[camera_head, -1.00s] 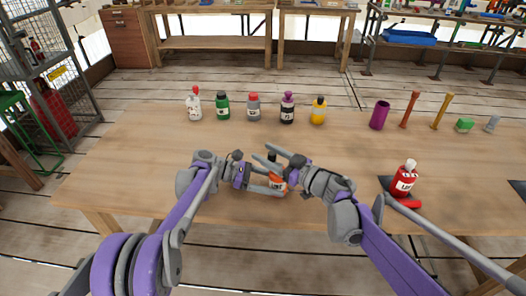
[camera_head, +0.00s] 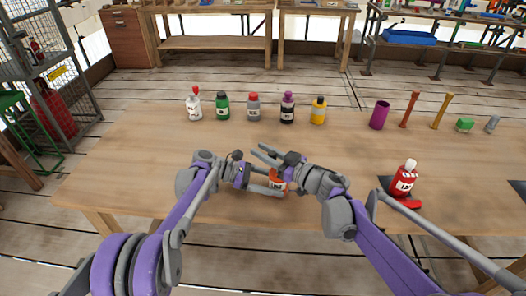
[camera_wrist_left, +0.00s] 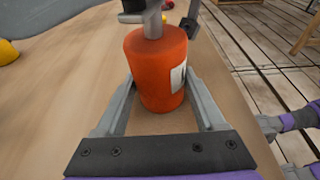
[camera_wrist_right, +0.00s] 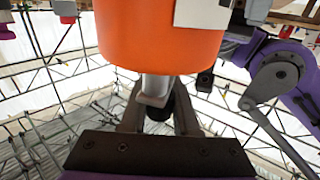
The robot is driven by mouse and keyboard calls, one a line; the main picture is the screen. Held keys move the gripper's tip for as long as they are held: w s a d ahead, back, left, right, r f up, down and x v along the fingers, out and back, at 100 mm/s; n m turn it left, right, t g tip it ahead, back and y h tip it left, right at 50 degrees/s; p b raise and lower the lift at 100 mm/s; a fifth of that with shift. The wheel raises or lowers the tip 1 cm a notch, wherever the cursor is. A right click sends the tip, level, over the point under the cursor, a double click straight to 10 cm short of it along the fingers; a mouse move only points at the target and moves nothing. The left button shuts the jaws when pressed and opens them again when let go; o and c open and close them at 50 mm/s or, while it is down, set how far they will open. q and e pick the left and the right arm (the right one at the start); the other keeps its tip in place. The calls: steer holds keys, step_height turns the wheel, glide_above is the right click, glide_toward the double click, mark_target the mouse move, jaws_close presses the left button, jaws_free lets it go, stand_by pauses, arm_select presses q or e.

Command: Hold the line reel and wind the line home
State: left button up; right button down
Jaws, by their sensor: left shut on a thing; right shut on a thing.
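The line reel (camera_head: 277,182) is an orange-red cylinder with a white label, upright near the table's front edge. It also shows in the left wrist view (camera_wrist_left: 158,70) and the right wrist view (camera_wrist_right: 160,35). My left gripper (camera_head: 270,187) is shut on its body from the left, one finger on each side. A grey crank piece (camera_wrist_right: 154,90) with a black knob (camera_wrist_right: 166,103) sits at the reel's top. My right gripper (camera_head: 268,157) is above the reel, its fingers shut around the knob. In the head view the knob is hidden behind the right gripper.
Several bottles (camera_head: 253,107) stand in a row at the back of the table. A purple cup (camera_head: 380,115) and tall sticks are at the back right. A red bottle (camera_head: 404,181) stands on a dark mat right of my right arm. The table's left is clear.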

steer(key=shift+w, duration=0.1)
steer(key=m+t+h, duration=0.2)
steer(key=w+d+m+t+h, duration=0.1)
steer(key=m+t+h, duration=0.2)
steer(key=h, duration=0.2)
steer(key=shift+w+d+r+m+t, duration=0.1)
steer(key=shift+w+d+m+t, duration=0.3)
stand_by(0.3)
steer(key=c, duration=0.6)
jaws_free()
steer(key=shift+c, duration=0.2)
steer(key=shift+d, duration=0.1)
